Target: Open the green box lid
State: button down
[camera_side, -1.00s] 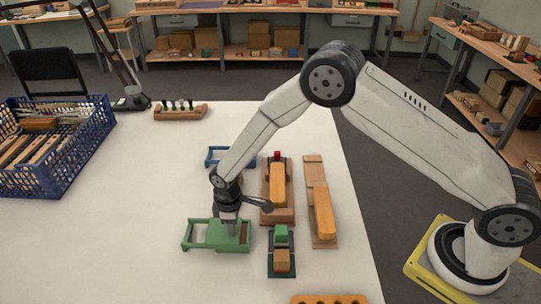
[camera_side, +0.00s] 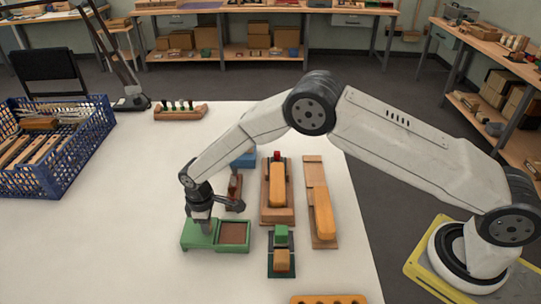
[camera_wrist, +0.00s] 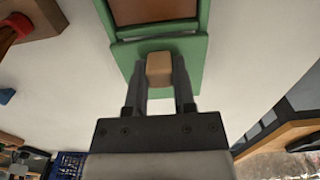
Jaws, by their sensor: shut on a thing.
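The green box (camera_side: 233,248) sits on the white table, with its brown inside open to view on the right. It also shows at the top of the wrist view (camera_wrist: 204,14). Its green lid (camera_side: 194,240) lies to the left of the opening. In the wrist view the lid (camera_wrist: 190,58) carries a tan knob (camera_wrist: 159,66). My gripper (camera_side: 207,226) is over the lid, and in the wrist view its two fingers (camera_wrist: 159,80) are shut on the knob. Part of the lid is hidden behind my gripper.
Behind the box are a blue box (camera_side: 243,160) and wooden blocks with an orange piece (camera_side: 278,183). To the right are a small green block (camera_side: 281,236) and another orange piece (camera_side: 324,213). A blue crate (camera_side: 75,155) stands at the left. The table between crate and box is clear.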

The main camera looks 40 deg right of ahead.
jog(key=shift+c, duration=2.2)
grip_release()
jog(key=shift+w+a, duration=0.1)
jog(key=shift+w, duration=0.05)
jog(key=shift+r, duration=0.1)
jog(key=shift+r, duration=3.85)
jog(key=shift+d+r, duration=0.1)
jog(key=shift+d, duration=0.1)
jog(key=s+d+r+m+t, duration=0.1)
jog(key=s+d+r+m, duration=0.3)
jog(key=s+d, duration=0.6)
jog(key=s+d+r+m+t, duration=0.1)
jog(key=s+d+r+m, duration=0.4)
jog(key=s+d, duration=0.6)
jog(key=shift+s+r+t, duration=0.3)
jog(key=shift+s+r, duration=0.3)
jog(key=shift+s, duration=0.65)
